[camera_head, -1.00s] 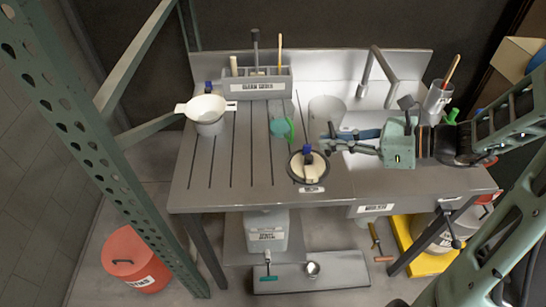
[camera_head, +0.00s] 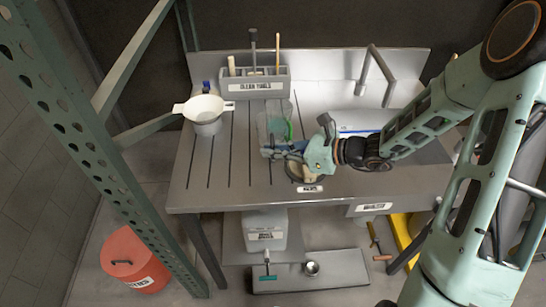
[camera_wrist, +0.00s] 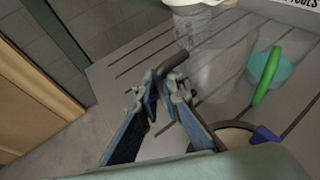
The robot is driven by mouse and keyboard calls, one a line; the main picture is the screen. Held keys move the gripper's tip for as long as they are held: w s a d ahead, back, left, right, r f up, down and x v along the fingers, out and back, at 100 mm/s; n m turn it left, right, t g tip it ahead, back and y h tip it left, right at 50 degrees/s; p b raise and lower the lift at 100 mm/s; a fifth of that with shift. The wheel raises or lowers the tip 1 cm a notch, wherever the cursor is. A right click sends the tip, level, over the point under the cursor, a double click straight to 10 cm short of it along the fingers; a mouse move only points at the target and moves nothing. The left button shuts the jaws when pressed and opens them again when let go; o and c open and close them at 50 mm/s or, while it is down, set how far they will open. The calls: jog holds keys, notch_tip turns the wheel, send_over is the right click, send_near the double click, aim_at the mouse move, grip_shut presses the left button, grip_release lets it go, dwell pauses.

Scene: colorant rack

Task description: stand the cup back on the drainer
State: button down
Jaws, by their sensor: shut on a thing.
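The cup (camera_head: 264,124) is clear and see-through, and looks upright over the grooved drainer (camera_head: 225,160). In the wrist view the cup (camera_wrist: 212,72) is a faint clear body with a dark curved handle. My gripper (camera_head: 281,153) is shut on that handle; its blue-grey fingers (camera_wrist: 164,88) close around the handle from both sides in the wrist view. I cannot tell whether the cup's base touches the drainer.
A white strainer bowl (camera_head: 205,112) stands at the drainer's left, and a grey tool caddy (camera_head: 257,84) at the back. A dark-rimmed round dish (camera_head: 318,170) sits under my gripper. The drainer's front left is clear.

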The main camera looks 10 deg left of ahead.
aim_at(273, 163)
jog(key=shift+f, duration=1.45)
jog(key=shift+f, duration=0.15)
jog(key=shift+f+b, duration=0.15)
jog(key=shift+b, duration=0.15)
jog(key=c, duration=2.1)
grip_release()
jog(key=shift+r, duration=0.25)
